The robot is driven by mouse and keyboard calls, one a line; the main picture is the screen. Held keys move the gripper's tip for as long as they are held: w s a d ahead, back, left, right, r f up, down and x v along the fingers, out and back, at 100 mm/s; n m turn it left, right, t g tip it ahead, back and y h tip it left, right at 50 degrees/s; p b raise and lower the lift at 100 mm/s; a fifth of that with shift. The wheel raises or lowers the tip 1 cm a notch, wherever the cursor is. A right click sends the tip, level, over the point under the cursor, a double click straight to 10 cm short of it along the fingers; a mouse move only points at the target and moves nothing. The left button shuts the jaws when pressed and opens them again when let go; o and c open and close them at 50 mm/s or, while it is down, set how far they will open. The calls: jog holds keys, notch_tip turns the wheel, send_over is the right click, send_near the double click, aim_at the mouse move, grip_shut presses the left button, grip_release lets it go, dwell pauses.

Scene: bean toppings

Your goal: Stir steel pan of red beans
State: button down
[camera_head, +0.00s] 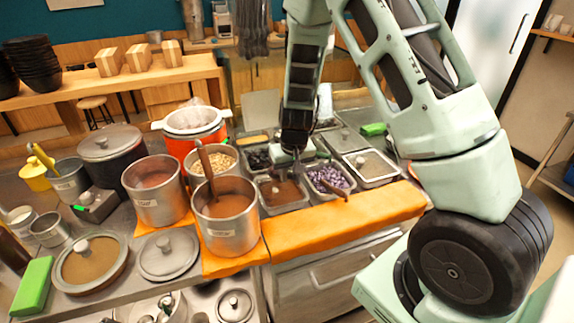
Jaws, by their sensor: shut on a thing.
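The steel pan of red beans (283,207) sits in the row of inset pans at the centre, filled with a dark reddish-brown mass. My gripper (292,156) is above the back part of this pan, pointing down. It is shut on a utensil whose shape is mostly hidden by the fingers. I cannot tell how deep the utensil reaches into the beans.
A steel pot (229,238) with a wooden-handled ladle stands close to the left. A pan of purple pieces (328,178) with a handle sticking out lies to the right. An orange cloth (340,225) covers the counter's front edge.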

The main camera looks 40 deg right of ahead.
jog(key=shift+s+d+r+g+p, duration=0.2)
jog(key=shift+d+r+g+p, duration=0.1)
jog(key=shift+g+p, duration=0.1)
jog(key=shift+f, duration=0.25)
jog(key=shift+g, duration=0.4)
jog(key=f+b, duration=0.1)
jog(key=f, duration=0.1)
jog(key=f+b, duration=0.2)
jog(key=f, duration=0.1)
jog(key=f+b, duration=0.2)
jog(key=shift+w+f, duration=0.25)
jog(key=shift+f, duration=0.05)
jog(key=f+b, duration=0.1)
jog(key=b, duration=0.2)
jog(key=s+f+t+b, duration=0.1)
jog(key=b, duration=0.3)
jog(key=shift+a+t, duration=0.15)
jog(key=shift+t, duration=0.15)
jog(key=shift+s+f+b, duration=0.1)
jog(key=shift+f+b, duration=0.05)
jog(key=shift+b, duration=0.35)
jog(key=shift+s+b, duration=0.1)
jog(key=shift+b, duration=0.2)
